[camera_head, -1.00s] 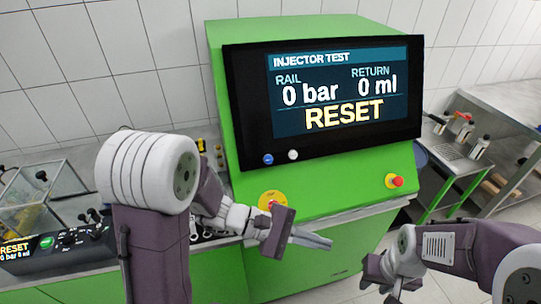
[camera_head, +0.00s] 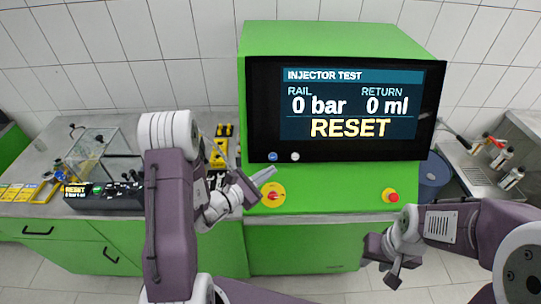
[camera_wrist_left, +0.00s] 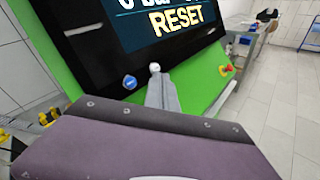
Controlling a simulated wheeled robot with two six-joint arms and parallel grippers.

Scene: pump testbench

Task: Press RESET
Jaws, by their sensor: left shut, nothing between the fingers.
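The green test bench carries a black screen (camera_head: 345,108) showing INJECTOR TEST, 0 bar, 0 ml and RESET in yellow. Below the screen at its left are a blue button (camera_head: 272,156) and a white button (camera_head: 295,156). Both show in the left wrist view, blue (camera_wrist_left: 129,82) and white (camera_wrist_left: 154,68); the blue button's marking is too small to read. My left gripper (camera_head: 265,174) is shut and empty, its tips just below the buttons in the head view. In the left wrist view its fingers (camera_wrist_left: 163,92) point towards the white button; contact cannot be told. My right gripper (camera_head: 391,278) hangs low at right.
A red emergency button (camera_head: 391,195) is at the panel's right. A small black control box (camera_head: 105,196) with its own RESET display stands on the left counter. Open floor lies in front.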

